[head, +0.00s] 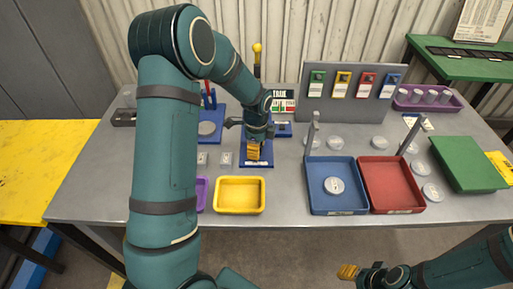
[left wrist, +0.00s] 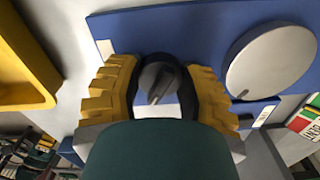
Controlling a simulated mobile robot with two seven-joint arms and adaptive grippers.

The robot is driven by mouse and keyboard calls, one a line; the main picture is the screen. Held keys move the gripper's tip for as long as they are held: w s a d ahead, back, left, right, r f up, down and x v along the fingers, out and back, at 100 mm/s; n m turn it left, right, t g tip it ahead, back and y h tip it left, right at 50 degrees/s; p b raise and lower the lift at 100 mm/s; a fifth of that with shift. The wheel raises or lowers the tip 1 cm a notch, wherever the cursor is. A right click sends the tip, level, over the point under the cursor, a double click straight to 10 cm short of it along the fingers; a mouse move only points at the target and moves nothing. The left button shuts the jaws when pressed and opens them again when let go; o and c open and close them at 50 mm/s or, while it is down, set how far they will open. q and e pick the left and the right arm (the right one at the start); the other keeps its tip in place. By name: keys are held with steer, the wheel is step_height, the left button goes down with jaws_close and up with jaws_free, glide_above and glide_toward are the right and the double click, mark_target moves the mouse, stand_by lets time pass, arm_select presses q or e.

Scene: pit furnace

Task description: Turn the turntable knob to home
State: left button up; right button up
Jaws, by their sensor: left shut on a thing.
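In the left wrist view a dark round knob (left wrist: 158,80) with a raised ridge sits on a blue plate (left wrist: 190,35). The ridge slants down and to the left. A pale grey disc (left wrist: 270,60) lies on the plate to the right of the knob. My left gripper (left wrist: 158,92) is shut on the knob, one yellow finger on each side. In the head view my left gripper (head: 253,150) points down over the blue plate (head: 257,165) and hides the knob. My right gripper (head: 348,272) is low in the head view, away from the table; its finger gap is unclear.
A yellow tray (head: 240,207) stands just in front of the plate. Blue (head: 318,200) and red (head: 392,202) trays stand to the right. Another blue base with a disc (head: 208,128) is to the left. A yellow-topped post (head: 257,60) rises behind my gripper.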

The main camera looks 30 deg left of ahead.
arm_select(q)
steer(key=shift+n, duration=0.3)
steer(key=n, duration=0.5)
steer(key=shift+p, duration=0.3)
steer(key=n, duration=0.6)
steer(key=shift+n+p, duration=0.35)
steer(key=shift+n, duration=0.05)
steer(key=n+p, duration=0.1)
steer(key=n, duration=0.4)
steer(key=shift+r, duration=0.1)
steer(key=n+p, duration=0.2)
steer(key=n, duration=0.4)
steer(key=shift+n, duration=0.4)
steer(key=o, duration=0.9)
